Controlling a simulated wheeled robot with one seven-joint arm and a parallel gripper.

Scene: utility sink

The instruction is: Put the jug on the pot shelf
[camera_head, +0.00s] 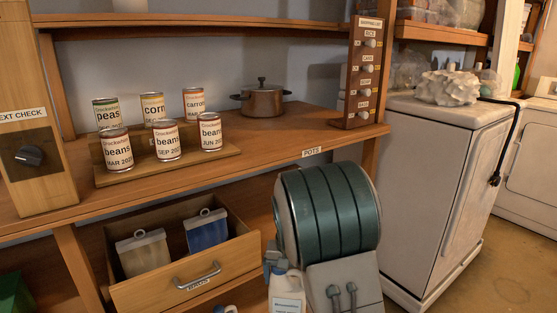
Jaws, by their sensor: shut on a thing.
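The white jug (287,293) with a printed label is at the bottom centre, low in front of the shelf unit. Its lower part is cut off by the frame edge. My gripper (275,263) is at the jug's top, shut on it; the fingers are small and partly hidden. My own green and grey arm link hides the area to the right. The pot shelf (290,131) is the wooden surface with a "POTS" label on its front edge. It is higher than the jug and behind it.
A brown lidded pot (263,101) stands on the pot shelf. Several cans stand on a stepped rack (170,166) to the left. An open drawer (190,277) with two bags juts out below. Bare shelf shows right of the pot, up to the shopping list board (364,75).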

